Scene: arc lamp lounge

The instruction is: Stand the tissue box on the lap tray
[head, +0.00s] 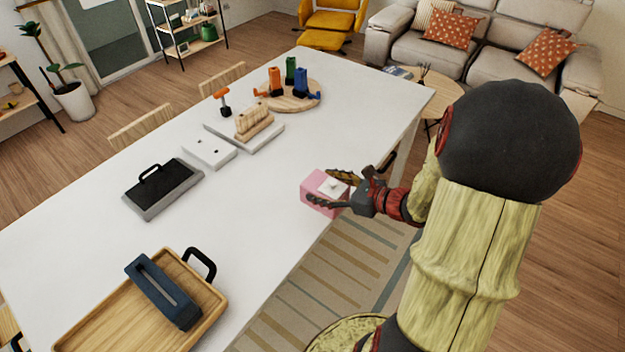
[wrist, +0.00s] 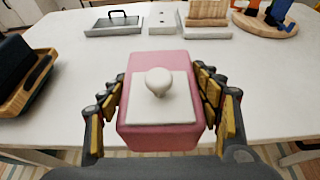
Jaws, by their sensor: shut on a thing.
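The tissue box (head: 311,194) is pink with a white top and a pale rounded tuft, at the table's near right edge. My gripper (head: 322,187) is shut on it, with one finger on each side. The tissue box (wrist: 158,133) fills the middle of the wrist view and looks upright. I cannot tell whether its base touches the table. The lap tray appears to be the wooden tray (head: 110,322) with a black handle at the lower left in the head view. A dark blue slotted holder (head: 163,291) stands on its right part. The tray's edge (wrist: 14,103) also shows in the wrist view.
On the white table (head: 235,235) are a dark grey tray (head: 163,188) with a black handle, a white block (head: 208,151), a wooden rack (head: 253,124) and a round board (head: 292,101) with coloured items. The table between the tissue box and wooden tray is clear.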

